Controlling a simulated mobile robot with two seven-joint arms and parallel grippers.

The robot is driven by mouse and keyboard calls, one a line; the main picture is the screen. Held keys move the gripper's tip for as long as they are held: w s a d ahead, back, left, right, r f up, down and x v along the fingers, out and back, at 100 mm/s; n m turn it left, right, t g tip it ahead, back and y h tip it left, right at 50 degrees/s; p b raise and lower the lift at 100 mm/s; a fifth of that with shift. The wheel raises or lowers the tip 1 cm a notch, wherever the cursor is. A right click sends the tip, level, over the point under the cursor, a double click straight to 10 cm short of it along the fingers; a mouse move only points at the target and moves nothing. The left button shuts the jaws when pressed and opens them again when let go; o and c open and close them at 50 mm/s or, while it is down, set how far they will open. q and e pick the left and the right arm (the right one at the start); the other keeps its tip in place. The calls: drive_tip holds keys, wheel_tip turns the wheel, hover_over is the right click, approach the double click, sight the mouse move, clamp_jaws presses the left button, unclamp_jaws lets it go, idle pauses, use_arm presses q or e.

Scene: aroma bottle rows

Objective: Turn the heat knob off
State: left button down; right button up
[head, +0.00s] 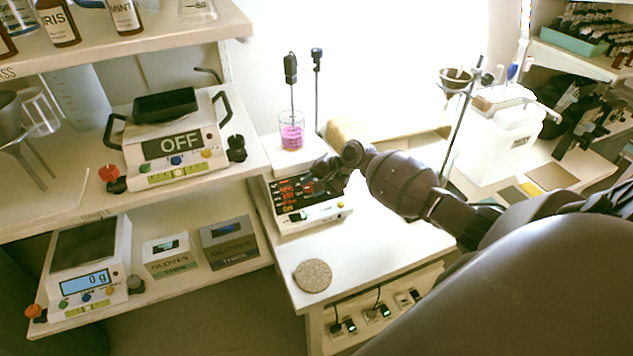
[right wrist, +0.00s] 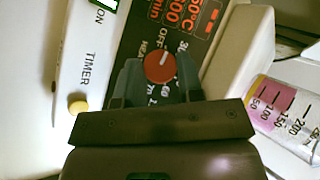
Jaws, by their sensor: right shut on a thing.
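The hotplate stirrer (head: 310,214) stands on the white bench, its lit red display facing me. In the right wrist view its red heat knob (right wrist: 160,66) sits between my fingers, with a small pale mark on it. Labels starting "HEA" and "OFF" are printed beside the knob. My right gripper (head: 326,180) reaches the stirrer's front panel from the right; in the right wrist view its fingers (right wrist: 159,78) are shut on the knob. A beaker of pink liquid (head: 291,134) stands on the stirrer's top. My left gripper is not in view.
A cork mat (head: 313,275) lies on the bench in front of the stirrer. A scale reading OFF (head: 173,143) is on the shelf at left, and another scale (head: 85,280) is below it. Rods rise behind the beaker. The bench to the right of the mat is clear.

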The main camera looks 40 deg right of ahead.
drive_tip(key=shift+r+n+g+h+p, duration=0.15)
drive_tip(key=shift+n+g+h+p, duration=0.2)
drive_tip(key=shift+n+p, duration=0.35)
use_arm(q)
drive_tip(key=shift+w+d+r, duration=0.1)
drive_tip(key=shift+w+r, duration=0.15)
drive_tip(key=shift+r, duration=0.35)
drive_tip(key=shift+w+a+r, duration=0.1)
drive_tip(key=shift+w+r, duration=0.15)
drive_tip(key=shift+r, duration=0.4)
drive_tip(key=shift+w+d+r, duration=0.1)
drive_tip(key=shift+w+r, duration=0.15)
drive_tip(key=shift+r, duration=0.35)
use_arm(e)
drive_tip(key=shift+n+g+h, duration=0.25)
drive_tip(key=shift+n+g, duration=0.2)
drive_tip(key=shift+n, duration=0.15)
drive_tip(key=shift+a, duration=0.1)
drive_tip(key=o, duration=0.9)
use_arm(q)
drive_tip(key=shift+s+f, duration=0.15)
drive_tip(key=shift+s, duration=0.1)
